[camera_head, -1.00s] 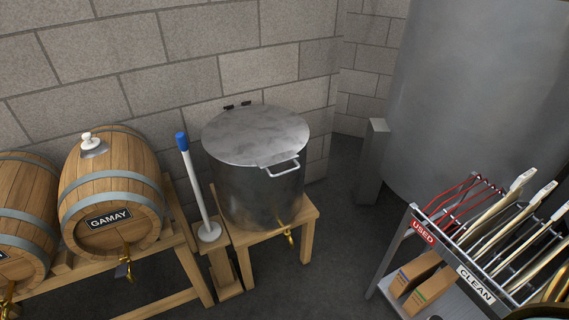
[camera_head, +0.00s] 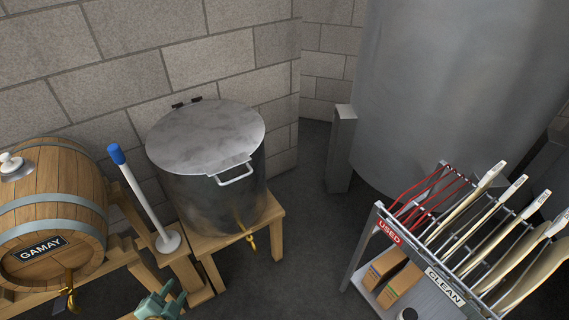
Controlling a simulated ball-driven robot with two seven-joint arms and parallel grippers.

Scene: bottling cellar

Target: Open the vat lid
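The steel vat (camera_head: 207,205) stands on a wooden stand near the block wall. Its round grey lid (camera_head: 205,135) lies flat and closed on top. The lid's white handle (camera_head: 236,178) is at the front right edge, and the dark hinges (camera_head: 187,103) are at the back. My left gripper (camera_head: 173,298) shows at the bottom edge, green, in front of and below the vat and apart from it. Its fingers are spread with nothing seen between them. My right gripper is not in view.
A blue-topped stick (camera_head: 141,196) on a white base stands left of the vat. The Gamay barrel (camera_head: 48,215) is further left. A rack (camera_head: 366,243) with used and clean sections stands at right. A large steel tank (camera_head: 440,90) is behind it. Dark floor (camera_head: 312,215) lies between vat and rack.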

